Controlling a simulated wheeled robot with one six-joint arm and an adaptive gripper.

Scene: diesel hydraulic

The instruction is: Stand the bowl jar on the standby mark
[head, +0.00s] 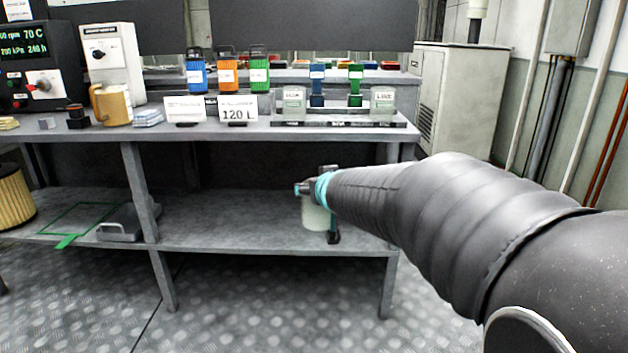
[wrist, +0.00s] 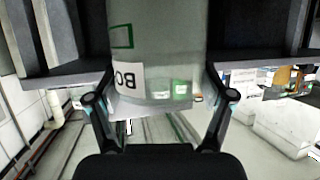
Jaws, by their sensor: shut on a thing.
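The bowl jar (head: 315,218) is a pale translucent jar in front of the bench's right part, roughly at lower-shelf height. In the wrist view the jar (wrist: 160,45) fills the upper middle, with a white label whose letters begin "BO" and appear inverted. My gripper (wrist: 162,97) is shut on it, one finger on each side. In the head view my gripper (head: 325,200) is partly hidden by my own arm. A green square outline (head: 108,206) with a green tab lies on the lower shelf at the left; I cannot read any name on it.
The lower shelf (head: 220,215) is clear in its middle. A grey handled object (head: 122,226) sits beside the outline. A bench leg (head: 140,195) stands near it. The bench top (head: 240,130) above carries a mug (head: 112,104), signs and jars. A yellow filter (head: 14,196) stands far left.

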